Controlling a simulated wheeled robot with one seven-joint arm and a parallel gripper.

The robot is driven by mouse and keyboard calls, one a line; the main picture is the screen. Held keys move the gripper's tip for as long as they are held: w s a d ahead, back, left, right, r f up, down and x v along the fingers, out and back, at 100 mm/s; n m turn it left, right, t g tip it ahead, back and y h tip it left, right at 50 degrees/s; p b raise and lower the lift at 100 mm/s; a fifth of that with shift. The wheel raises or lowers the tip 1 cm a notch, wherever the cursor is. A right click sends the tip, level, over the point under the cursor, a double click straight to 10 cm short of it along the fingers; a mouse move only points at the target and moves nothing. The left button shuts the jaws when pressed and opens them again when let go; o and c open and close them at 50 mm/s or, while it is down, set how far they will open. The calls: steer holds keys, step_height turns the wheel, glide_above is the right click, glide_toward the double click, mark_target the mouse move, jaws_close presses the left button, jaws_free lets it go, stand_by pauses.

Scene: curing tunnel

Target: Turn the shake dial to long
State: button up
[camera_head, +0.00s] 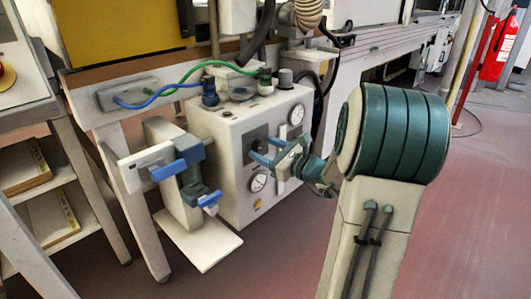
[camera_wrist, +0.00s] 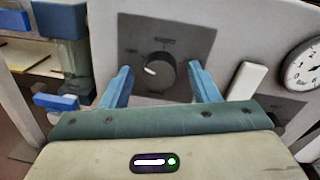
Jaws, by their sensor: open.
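The shake dial (camera_wrist: 158,73) is a round dark knob on a dark square plate on the front of a white machine (camera_head: 230,185). A pale mark shows on the knob's left side in the wrist view. Small labels around it are too blurred to read. My gripper (camera_wrist: 160,75) is open, with one blue finger to the left of the dial and one to the right in that view. I cannot tell how far the fingertips are from the plate. In the head view my gripper (camera_head: 264,149) is in front of the dial plate and partly hides it.
A gauge (camera_wrist: 303,65) and a white rectangular part (camera_wrist: 245,82) are right of the dial. A lower gauge (camera_head: 259,181) is on the same panel. A blue-handled clamp stand (camera_head: 180,180) stands to the left. Hoses run above the machine. The floor at right is open.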

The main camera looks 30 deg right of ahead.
steer(key=shift+w, duration=0.2)
steer(key=shift+c, duration=0.3)
steer(key=c, duration=0.9)
